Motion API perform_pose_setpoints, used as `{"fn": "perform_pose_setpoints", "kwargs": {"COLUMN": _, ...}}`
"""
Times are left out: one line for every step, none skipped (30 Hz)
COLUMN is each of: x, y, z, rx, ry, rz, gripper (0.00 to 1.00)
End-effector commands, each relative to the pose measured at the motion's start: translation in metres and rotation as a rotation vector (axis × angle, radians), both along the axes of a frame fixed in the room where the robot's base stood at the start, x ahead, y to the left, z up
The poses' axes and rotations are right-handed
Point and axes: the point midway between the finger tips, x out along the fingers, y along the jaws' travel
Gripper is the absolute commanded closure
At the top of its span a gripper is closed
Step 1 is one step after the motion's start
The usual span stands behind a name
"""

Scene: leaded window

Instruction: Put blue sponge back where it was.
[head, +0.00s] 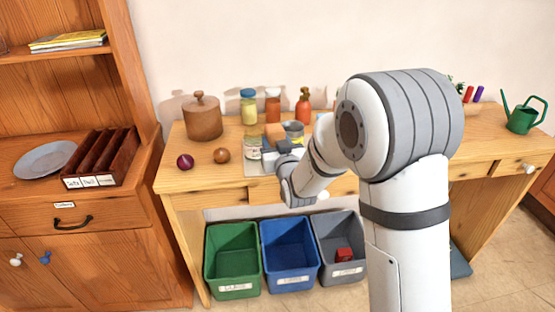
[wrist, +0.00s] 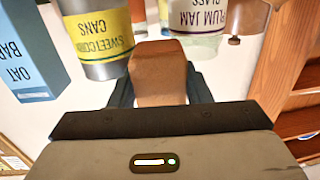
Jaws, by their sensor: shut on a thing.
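My gripper (wrist: 160,92) is low over the front of the desk in the head view (head: 287,152). Its dark fingers stand on either side of a plain orange-brown block (wrist: 158,72) and are shut on it. In the wrist view the block's far end is close to the sweetcorn can (wrist: 102,40) and the plum jam jar (wrist: 200,28); whether it touches them I cannot tell. An orange-brown shape (head: 273,131) shows past the gripper in the head view, probably the same block. I see no thing that is clearly a blue sponge.
A blue oat bar box (wrist: 32,52) stands beside the can. On the desk (head: 190,160) are a brown pot (head: 203,118), an onion (head: 185,161), a brown ball (head: 221,155) and bottles. Green (head: 232,262), blue (head: 290,258) and grey (head: 327,232) bins stand below.

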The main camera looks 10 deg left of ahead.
Motion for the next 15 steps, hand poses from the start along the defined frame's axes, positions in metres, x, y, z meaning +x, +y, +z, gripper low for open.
{"fn": "perform_pose_setpoints", "kwargs": {"x": 0.0, "y": 0.0, "z": -0.01, "rx": -0.002, "ry": 0.004, "rz": 0.0, "gripper": 0.89}}
{"fn": "perform_pose_setpoints", "kwargs": {"x": 0.0, "y": 0.0, "z": -0.013, "rx": -0.001, "ry": 0.002, "rz": 0.0, "gripper": 0.89}}
{"fn": "perform_pose_setpoints", "kwargs": {"x": 0.0, "y": 0.0, "z": -0.017, "rx": 0.0, "ry": 0.001, "rz": 0.0, "gripper": 0.89}}
{"fn": "perform_pose_setpoints", "kwargs": {"x": 0.0, "y": 0.0, "z": -0.019, "rx": 0.0, "ry": 0.001, "rz": 0.0, "gripper": 0.89}}
{"fn": "perform_pose_setpoints", "kwargs": {"x": 0.0, "y": 0.0, "z": -0.021, "rx": 0.0, "ry": 0.001, "rz": 0.0, "gripper": 0.89}}
{"fn": "perform_pose_setpoints", "kwargs": {"x": 0.0, "y": 0.0, "z": -0.023, "rx": 0.0, "ry": 0.0, "rz": 0.0, "gripper": 0.89}}
{"fn": "perform_pose_setpoints", "kwargs": {"x": 0.0, "y": 0.0, "z": -0.024, "rx": 0.0, "ry": -0.001, "rz": 0.0, "gripper": 0.89}}
{"fn": "perform_pose_setpoints", "kwargs": {"x": 0.0, "y": 0.0, "z": -0.027, "rx": 0.0, "ry": 0.0, "rz": 0.0, "gripper": 0.89}}
{"fn": "perform_pose_setpoints", "kwargs": {"x": 0.0, "y": 0.0, "z": -0.031, "rx": 0.0, "ry": 0.001, "rz": 0.0, "gripper": 0.89}}
{"fn": "perform_pose_setpoints", "kwargs": {"x": 0.0, "y": 0.0, "z": -0.036, "rx": -0.001, "ry": 0.003, "rz": 0.0, "gripper": 0.89}}
{"fn": "perform_pose_setpoints", "kwargs": {"x": 0.0, "y": 0.0, "z": -0.04, "rx": -0.001, "ry": 0.003, "rz": 0.0, "gripper": 0.89}}
{"fn": "perform_pose_setpoints", "kwargs": {"x": 0.0, "y": 0.0, "z": -0.046, "rx": -0.001, "ry": 0.003, "rz": 0.0, "gripper": 0.89}}
{"fn": "perform_pose_setpoints", "kwargs": {"x": 0.0, "y": 0.0, "z": -0.051, "rx": -0.002, "ry": 0.004, "rz": 0.0, "gripper": 0.89}}
{"fn": "perform_pose_setpoints", "kwargs": {"x": 0.0, "y": 0.0, "z": -0.055, "rx": -0.001, "ry": 0.002, "rz": 0.0, "gripper": 0.89}}
{"fn": "perform_pose_setpoints", "kwargs": {"x": 0.0, "y": 0.0, "z": -0.059, "rx": -0.001, "ry": 0.002, "rz": 0.0, "gripper": 0.89}}
